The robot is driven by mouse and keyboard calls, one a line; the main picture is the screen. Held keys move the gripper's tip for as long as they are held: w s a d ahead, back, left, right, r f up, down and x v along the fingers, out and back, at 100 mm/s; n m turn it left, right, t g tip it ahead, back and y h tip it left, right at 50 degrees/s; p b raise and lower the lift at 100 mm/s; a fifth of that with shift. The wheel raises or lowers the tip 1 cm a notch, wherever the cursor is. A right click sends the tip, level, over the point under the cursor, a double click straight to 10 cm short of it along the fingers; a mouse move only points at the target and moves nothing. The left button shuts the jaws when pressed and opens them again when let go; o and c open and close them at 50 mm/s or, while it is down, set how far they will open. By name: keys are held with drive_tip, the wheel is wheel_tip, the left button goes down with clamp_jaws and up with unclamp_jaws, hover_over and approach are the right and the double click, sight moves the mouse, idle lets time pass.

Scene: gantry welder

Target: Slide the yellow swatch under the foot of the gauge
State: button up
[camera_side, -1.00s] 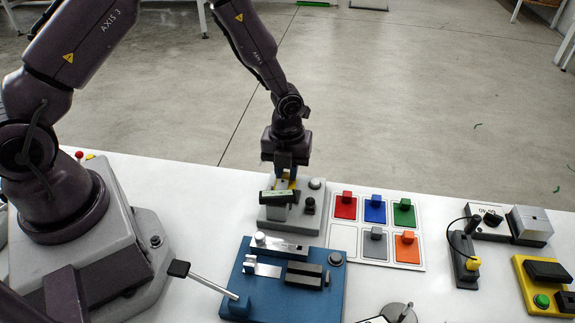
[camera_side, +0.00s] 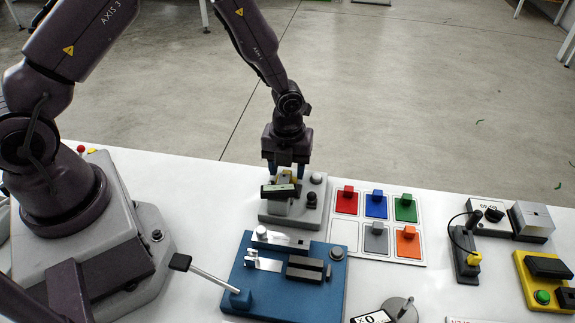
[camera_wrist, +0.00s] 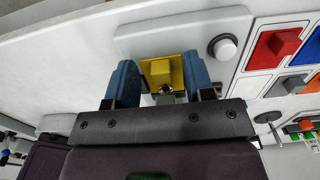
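The yellow swatch (camera_wrist: 176,74), a flat plate with a block-shaped knob, lies on the grey base of the gauge (camera_side: 281,190). Its knob shows in the side view (camera_side: 287,175) behind the gauge's dark display head. In the wrist view a small metal tip, seemingly the gauge's foot (camera_wrist: 166,88), appears over the swatch's near edge; whether it touches is unclear. My gripper (camera_wrist: 162,82) is open, with its blue fingers apart on either side of the swatch and gaps beside the knob. In the side view my gripper (camera_side: 287,172) is just behind the gauge head.
The white swatch card (camera_side: 345,236) holds red, blue, green, grey and orange swatches; its front-left space is empty. A blue fixture (camera_side: 240,275) with a lever stands in front of the gauge. A round light button (camera_side: 317,178) and dark knob (camera_side: 311,198) sit on the gauge base.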

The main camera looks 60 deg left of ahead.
wheel_tip(320, 180, up, 13)
idle(0.7)
drive_tip(key=s+a+r+n+t, duration=0.2)
drive_tip(key=s+r+n+t, duration=0.3)
drive_tip(key=s+r+n, duration=1.3)
drive_tip(key=r+n, duration=0.1)
drive_tip(key=n, duration=0.8)
drive_tip(key=shift+s+t, duration=0.25)
drive_tip(key=shift+t, duration=0.05)
